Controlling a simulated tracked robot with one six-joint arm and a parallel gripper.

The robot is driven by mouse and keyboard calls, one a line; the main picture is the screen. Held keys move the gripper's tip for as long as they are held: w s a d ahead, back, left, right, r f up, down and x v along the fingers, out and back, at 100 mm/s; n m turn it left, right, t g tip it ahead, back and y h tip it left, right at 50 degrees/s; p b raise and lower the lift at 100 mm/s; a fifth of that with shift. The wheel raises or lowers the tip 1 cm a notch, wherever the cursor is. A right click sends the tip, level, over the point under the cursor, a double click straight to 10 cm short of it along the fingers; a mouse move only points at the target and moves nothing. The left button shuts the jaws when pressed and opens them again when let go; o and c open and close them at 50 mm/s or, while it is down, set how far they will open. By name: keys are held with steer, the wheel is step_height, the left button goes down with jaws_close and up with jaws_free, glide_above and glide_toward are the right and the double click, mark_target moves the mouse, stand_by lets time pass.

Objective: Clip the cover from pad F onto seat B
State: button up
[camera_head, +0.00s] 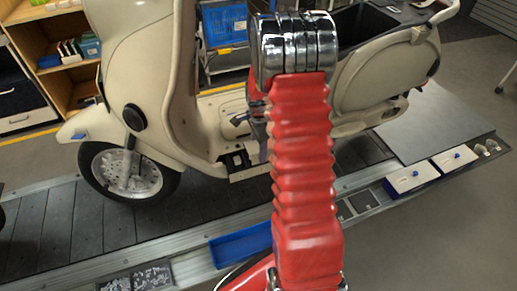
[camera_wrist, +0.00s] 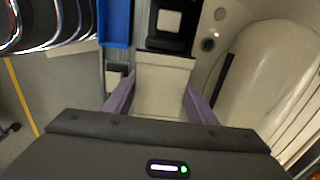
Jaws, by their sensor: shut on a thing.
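My gripper (camera_wrist: 160,80) shows in the wrist view as two purple fingers, shut on a cream cover (camera_wrist: 158,102) between them. In the wrist view, a dark seat-like recess with a pale square (camera_wrist: 169,21) lies just beyond the cover. I cannot tell if they touch. A dark fitting with pale squares (camera_head: 237,160) shows low on the cream scooter (camera_head: 345,85) in the head view. My red arm hides most of the gripper and the cover there. No letters for seat B or pad F are readable.
The scooter stands on the slat conveyor (camera_head: 80,222). A blue tray (camera_head: 240,246) and small bins of parts (camera_head: 152,279) lie along the near rail. White boxes with blue knobs (camera_head: 411,178) sit at right by a grey panel (camera_head: 425,125). Shelves (camera_head: 68,80) stand behind left.

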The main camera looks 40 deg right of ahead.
steer(key=shift+f, duration=0.45)
stand_by(1.4)
steer(key=o, duration=1.2)
steer(key=shift+o, duration=0.2)
steer(key=shift+w+r, duration=0.15)
steer(key=shift+r, duration=0.2)
step_height(320, 180, up, 13)
steer(key=shift+s, duration=0.25)
steer(key=shift+n, duration=0.3)
